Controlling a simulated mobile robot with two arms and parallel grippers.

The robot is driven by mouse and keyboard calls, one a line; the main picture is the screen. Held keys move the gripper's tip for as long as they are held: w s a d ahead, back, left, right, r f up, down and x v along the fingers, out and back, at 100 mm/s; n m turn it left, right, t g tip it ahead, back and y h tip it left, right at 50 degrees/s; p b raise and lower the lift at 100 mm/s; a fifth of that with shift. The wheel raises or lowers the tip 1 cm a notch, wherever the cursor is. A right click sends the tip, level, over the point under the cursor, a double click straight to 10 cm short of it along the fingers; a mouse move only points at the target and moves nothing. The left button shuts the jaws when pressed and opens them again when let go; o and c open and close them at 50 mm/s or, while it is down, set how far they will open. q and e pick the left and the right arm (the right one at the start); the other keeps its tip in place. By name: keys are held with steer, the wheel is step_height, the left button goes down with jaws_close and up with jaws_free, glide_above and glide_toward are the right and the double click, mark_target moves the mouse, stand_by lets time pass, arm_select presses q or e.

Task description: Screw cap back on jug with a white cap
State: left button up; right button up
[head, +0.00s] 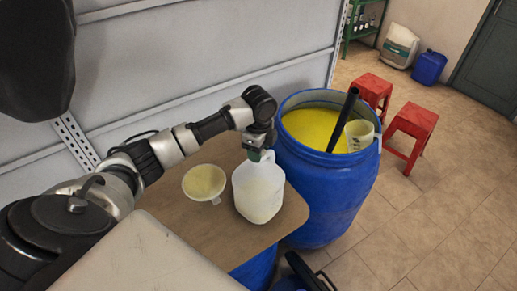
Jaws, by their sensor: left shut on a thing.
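The white translucent jug (258,193) stands upright near the right end of the brown board, with a pale yellowish content in its lower part. My left gripper (259,155) points down at the jug's mouth, shut at the top of the neck. The white cap is hidden, or nearly so, between the fingers, and I cannot make out how it sits on the neck. My right gripper is not in view.
A white funnel-like dish (205,183) lies left of the jug. A large open blue drum (325,190) of yellow liquid stands close right, with a black stick (343,119) and a measuring jug (360,135) at its rim. Red stools (412,125) stand beyond; the right floor is clear.

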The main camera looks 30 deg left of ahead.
arm_select(q)
steer(key=m, duration=0.4)
steer(key=shift+f+m, duration=0.1)
steer(key=shift+m, duration=0.8)
steer(key=shift+s, duration=0.1)
steer(key=m, duration=0.3)
steer(key=shift+f+m, duration=0.1)
steer(key=shift+m, duration=1.3)
